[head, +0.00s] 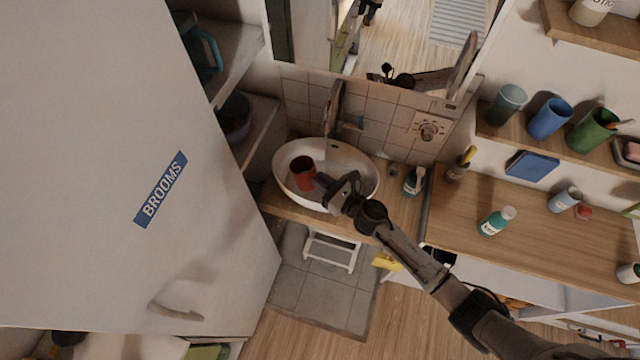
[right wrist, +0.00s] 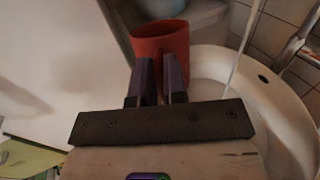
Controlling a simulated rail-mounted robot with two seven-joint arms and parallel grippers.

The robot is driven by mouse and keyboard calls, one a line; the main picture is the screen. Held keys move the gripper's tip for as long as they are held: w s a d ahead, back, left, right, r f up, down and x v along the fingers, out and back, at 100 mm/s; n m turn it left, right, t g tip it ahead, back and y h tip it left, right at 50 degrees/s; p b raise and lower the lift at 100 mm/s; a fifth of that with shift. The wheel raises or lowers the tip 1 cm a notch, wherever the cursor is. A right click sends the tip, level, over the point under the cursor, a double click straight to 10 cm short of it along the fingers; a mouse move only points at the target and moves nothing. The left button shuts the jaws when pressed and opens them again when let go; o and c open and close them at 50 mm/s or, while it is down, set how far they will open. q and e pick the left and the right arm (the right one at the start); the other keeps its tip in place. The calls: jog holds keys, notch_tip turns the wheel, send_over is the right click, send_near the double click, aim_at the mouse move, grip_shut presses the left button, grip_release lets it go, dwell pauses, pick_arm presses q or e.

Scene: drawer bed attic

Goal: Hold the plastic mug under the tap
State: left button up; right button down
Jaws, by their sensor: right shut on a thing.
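The red plastic mug (head: 302,173) is over the left part of the white basin (head: 357,195). My right gripper (head: 322,183) is shut on the mug from its right side. In the right wrist view the mug (right wrist: 162,42) stands beyond the two fingers (right wrist: 160,75), its open rim up. The tall tap (head: 333,110) rises behind the basin against the tiles. A thin pale line (right wrist: 240,55), which looks like running water, drops to the right of the mug, apart from it. The mug's inside bottom is hidden. My left gripper is not in view.
A white door marked BROOMS (head: 160,190) fills the left, near open shelves (head: 240,60). A mirror (head: 400,40) hangs above the tiles. A soap bottle (head: 413,182) stands right of the basin. A wooden counter (head: 540,240) holds bottles; cups stand on the shelf above.

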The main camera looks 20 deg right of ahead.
jog(key=shift+w+d+b, duration=0.25)
jog(key=shift+w+d, duration=0.7)
jog(key=shift+w, duration=0.2)
jog(key=shift+w+d+b, duration=0.25)
jog(key=shift+w+d, duration=0.65)
jog(key=shift+w, duration=0.2)
jog(key=w+d+b, duration=0.3)
jog(key=w+d, duration=0.1)
jog(key=shift+w+b, duration=0.35)
jog(key=shift+w, duration=0.05)
dwell(1.6)
